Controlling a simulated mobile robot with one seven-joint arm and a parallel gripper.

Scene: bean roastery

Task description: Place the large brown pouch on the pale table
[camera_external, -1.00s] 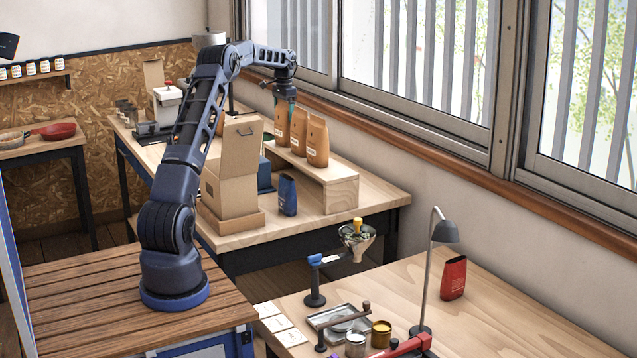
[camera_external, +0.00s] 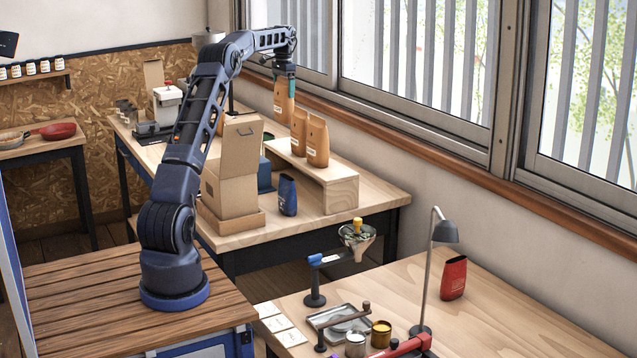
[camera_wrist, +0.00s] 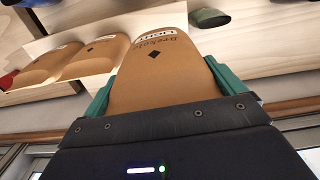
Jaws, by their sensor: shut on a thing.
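A large brown pouch (camera_external: 283,102) hangs upright in my gripper (camera_external: 284,78), above the far left end of the wooden riser. In the wrist view the same pouch (camera_wrist: 155,70) sits between the teal fingers of my gripper (camera_wrist: 155,95), which is shut on it. Two other brown pouches (camera_external: 317,143) stand on the riser (camera_external: 340,190). The pale table (camera_external: 370,205) by the window bears the riser. Another pale table (camera_external: 520,290) is in the right foreground with open surface.
A cardboard box (camera_external: 228,180) and a dark blue pouch (camera_external: 288,196) stand in front of the riser. On the foreground table are a lamp (camera_external: 446,232), a red pouch (camera_external: 454,278), a funnel stand (camera_external: 315,290), a tray (camera_external: 340,318) and tins (camera_external: 381,333). The window wall is close behind.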

